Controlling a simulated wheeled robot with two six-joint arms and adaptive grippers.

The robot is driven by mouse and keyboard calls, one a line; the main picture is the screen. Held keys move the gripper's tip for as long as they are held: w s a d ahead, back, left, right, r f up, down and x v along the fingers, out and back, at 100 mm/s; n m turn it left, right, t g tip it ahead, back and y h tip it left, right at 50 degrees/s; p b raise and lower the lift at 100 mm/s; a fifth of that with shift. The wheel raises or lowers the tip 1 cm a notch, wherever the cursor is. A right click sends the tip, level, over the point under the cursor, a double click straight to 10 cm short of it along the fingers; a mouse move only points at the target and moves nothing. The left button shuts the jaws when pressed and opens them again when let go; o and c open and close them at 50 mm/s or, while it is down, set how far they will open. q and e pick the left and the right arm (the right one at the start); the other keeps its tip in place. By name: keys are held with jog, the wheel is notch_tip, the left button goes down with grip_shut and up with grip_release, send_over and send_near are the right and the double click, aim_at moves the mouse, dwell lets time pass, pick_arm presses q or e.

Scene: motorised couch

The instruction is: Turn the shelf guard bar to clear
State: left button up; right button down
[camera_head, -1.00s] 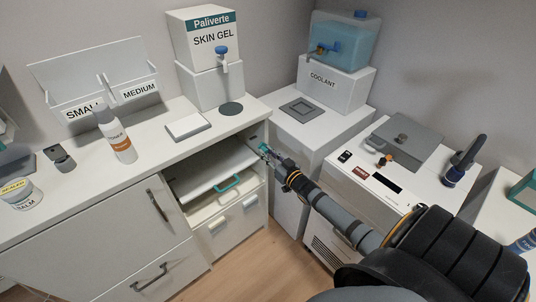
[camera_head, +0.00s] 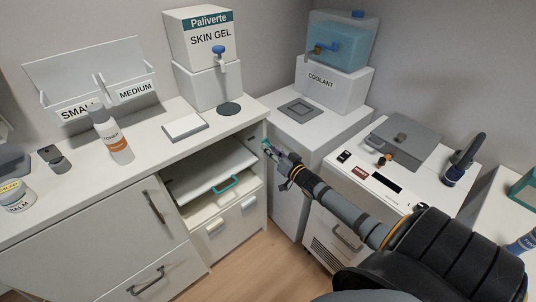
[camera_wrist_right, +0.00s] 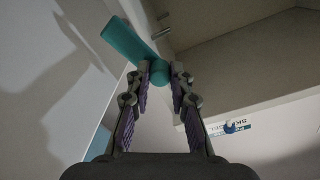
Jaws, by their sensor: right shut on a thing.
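The teal guard bar (camera_wrist_right: 128,42) shows in the right wrist view as a flat bar, tilted up to the left, with a round end (camera_wrist_right: 160,72) between my fingertips. My right gripper (camera_wrist_right: 162,72) is shut on that end. In the head view my right gripper (camera_head: 270,149) is at the right front edge of the open shelf bay, and little of the bar can be seen there. The white shelf (camera_head: 210,168) with a teal handle (camera_head: 224,184) lies in the bay, left of the gripper. My left gripper is not in view.
Below the shelf is a drawer (camera_head: 232,217). The counter above holds a skin gel dispenser (camera_head: 207,48), a toner bottle (camera_head: 112,140) and a white pad (camera_head: 184,126). A coolant stand (camera_head: 302,125) and a machine (camera_head: 385,185) stand right of the bay, near my arm.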

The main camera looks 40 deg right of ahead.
jog(key=m+b, duration=0.1)
jog(key=d+m, duration=0.1)
jog(key=shift+d+m+b, duration=0.3)
jog(key=shift+m+b, duration=0.05)
jog(key=shift+m, duration=0.05)
jog(key=shift+d+r+m, duration=0.15)
jog(key=shift+d+m, duration=0.05)
jog(key=shift+m, duration=0.2)
jog(key=c, duration=1.3)
grip_release()
jog(key=shift+o, duration=0.6)
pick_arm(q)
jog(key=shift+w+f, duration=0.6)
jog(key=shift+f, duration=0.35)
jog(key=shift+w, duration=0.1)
